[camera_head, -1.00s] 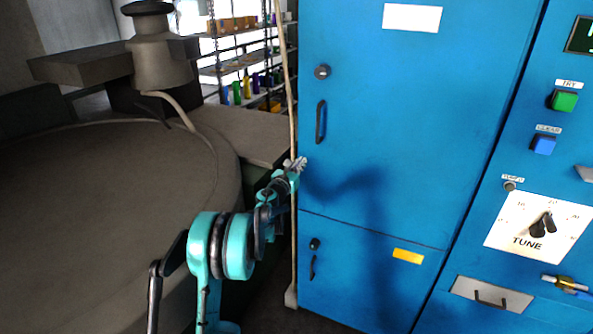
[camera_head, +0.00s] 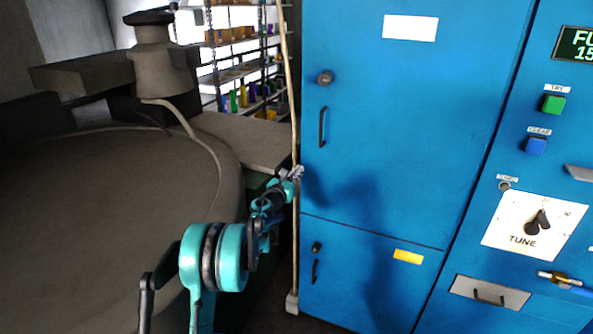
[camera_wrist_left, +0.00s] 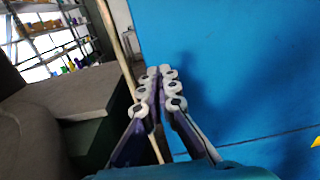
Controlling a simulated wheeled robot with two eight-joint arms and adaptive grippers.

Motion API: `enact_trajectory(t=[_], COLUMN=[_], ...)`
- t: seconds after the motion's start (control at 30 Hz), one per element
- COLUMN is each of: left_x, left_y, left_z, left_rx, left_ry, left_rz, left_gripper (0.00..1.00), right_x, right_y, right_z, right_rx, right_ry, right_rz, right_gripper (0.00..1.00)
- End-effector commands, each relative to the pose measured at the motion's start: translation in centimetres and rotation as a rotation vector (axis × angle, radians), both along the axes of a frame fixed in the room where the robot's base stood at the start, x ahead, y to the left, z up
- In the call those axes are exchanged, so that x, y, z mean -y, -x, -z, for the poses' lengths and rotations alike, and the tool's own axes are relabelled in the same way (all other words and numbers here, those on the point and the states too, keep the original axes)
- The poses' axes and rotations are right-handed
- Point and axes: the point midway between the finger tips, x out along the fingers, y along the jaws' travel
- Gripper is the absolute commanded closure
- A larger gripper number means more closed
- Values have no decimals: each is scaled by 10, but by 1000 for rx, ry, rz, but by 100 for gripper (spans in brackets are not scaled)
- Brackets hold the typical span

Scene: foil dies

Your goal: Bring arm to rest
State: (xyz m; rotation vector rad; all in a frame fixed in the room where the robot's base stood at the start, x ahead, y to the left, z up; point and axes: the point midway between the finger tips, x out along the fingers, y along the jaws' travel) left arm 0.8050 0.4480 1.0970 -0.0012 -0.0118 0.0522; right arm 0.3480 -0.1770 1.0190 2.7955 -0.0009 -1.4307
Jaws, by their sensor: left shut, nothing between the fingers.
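My left arm (camera_head: 215,257) is teal and black and comes in from the lower left in the head view. My left gripper (camera_head: 297,171) is at its far end, in front of the left edge of the blue cabinet (camera_head: 400,120). In the left wrist view the two fingers of my left gripper (camera_wrist_left: 159,75) lie together, shut and empty, with the cabinet face beyond them. I cannot tell from these views how far the fingertips are from the cabinet. My right gripper is not in either view.
A large round grey machine bed (camera_head: 100,240) fills the left. A thin upright pole (camera_head: 289,100) stands beside the cabinet. Shelves with bottles (camera_head: 245,70) stand behind. A control panel with a green button (camera_head: 553,104), blue button (camera_head: 536,145) and tune dial (camera_head: 537,222) is at the right.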

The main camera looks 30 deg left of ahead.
Motion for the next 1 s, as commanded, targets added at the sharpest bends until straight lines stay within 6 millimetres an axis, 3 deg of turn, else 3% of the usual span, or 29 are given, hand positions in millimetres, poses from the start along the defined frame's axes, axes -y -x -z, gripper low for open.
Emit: enact_trajectory(t=[0.4,0.77,0.87,1.0], left_x=[4,6,11,26], left_y=[77,93,95,112], left_z=[-2,-2,-17,-64], left_rx=[-1,1,21,94], left_ry=[-2,4,79,390], left_rz=[-2,-4,-23,-102], left_gripper=[100,100,100,100], right_x=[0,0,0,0], right_y=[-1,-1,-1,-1], right_z=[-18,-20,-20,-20], right_rx=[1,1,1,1], right_ry=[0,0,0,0], right_rz=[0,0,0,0], right_gripper=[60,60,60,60])
